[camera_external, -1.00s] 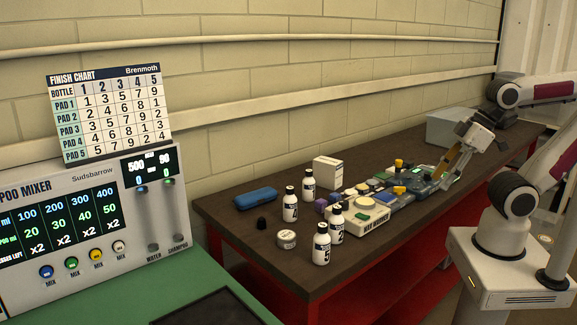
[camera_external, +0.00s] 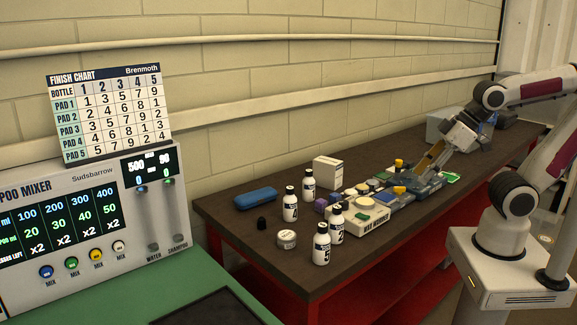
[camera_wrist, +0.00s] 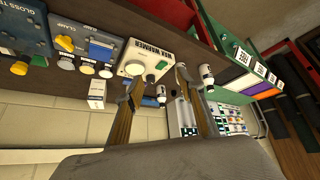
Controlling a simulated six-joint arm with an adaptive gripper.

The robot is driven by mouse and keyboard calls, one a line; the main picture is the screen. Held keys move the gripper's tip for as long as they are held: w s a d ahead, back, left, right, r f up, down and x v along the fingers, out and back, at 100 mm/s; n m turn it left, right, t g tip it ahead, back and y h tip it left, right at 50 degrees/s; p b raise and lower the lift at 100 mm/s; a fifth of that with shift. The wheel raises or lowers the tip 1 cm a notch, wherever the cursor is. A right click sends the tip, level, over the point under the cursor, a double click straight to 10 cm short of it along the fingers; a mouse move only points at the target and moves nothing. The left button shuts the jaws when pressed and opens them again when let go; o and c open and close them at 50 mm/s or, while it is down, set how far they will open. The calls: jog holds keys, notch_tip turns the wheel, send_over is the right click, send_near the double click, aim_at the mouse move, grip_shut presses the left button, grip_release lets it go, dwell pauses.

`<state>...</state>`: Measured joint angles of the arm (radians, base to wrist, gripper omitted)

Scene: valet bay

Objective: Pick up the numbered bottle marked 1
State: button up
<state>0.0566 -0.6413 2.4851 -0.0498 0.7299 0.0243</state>
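Several white bottles with dark caps stand upright at the near left end of the dark workbench (camera_external: 262,213). Three show legible marks: the 4 bottle (camera_external: 290,206), the 5 bottle (camera_external: 321,245) and the 2 bottle (camera_external: 337,224). The back bottle (camera_external: 308,186) has an unclear mark, and another is mostly hidden behind the 2 bottle. I cannot read a 1 on any. My gripper (camera_external: 421,168) is open and empty above the bench equipment, right of the bottles. In the wrist view its fingers (camera_wrist: 158,77) are apart; small bottles (camera_wrist: 161,92) (camera_wrist: 207,76) show beyond them.
The wax warmer (camera_external: 368,217) stands right beside the bottles, with clamps and other devices beyond. A blue case (camera_external: 256,198), white box (camera_external: 328,171), round tin (camera_external: 287,239) and black cap (camera_external: 262,223) surround the bottles. The shampoo mixer (camera_external: 80,235) stands at left.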

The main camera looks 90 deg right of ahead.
jog(key=w+d+f+m+t+h, duration=0.1)
jog(key=w+d+t, duration=0.1)
jog(key=w+d, duration=0.55)
jog(key=w+d+f+t+h, duration=0.1)
jog(key=w+d, duration=0.3)
jog(key=w, duration=0.6)
jog(key=t, duration=0.3)
send_near(309, 170)
jog(key=w, duration=0.1)
jog(key=shift+w+d+f+m+t, duration=0.1)
jog(key=shift+w+f+m+t, duration=0.15)
jog(key=shift+f, duration=0.15)
jog(key=shift+w+d+f+m+t, duration=0.15)
jog(key=shift+w+f, duration=0.05)
jog(key=shift+f, duration=0.2)
jog(key=shift+x, duration=1.3)
jog(key=shift+f, duration=0.1)
jog(key=shift+f+x, duration=0.15)
jog(key=shift+x, duration=0.6)
jog(key=shift+f+x, duration=0.2)
jog(key=shift+x, duration=1.5)
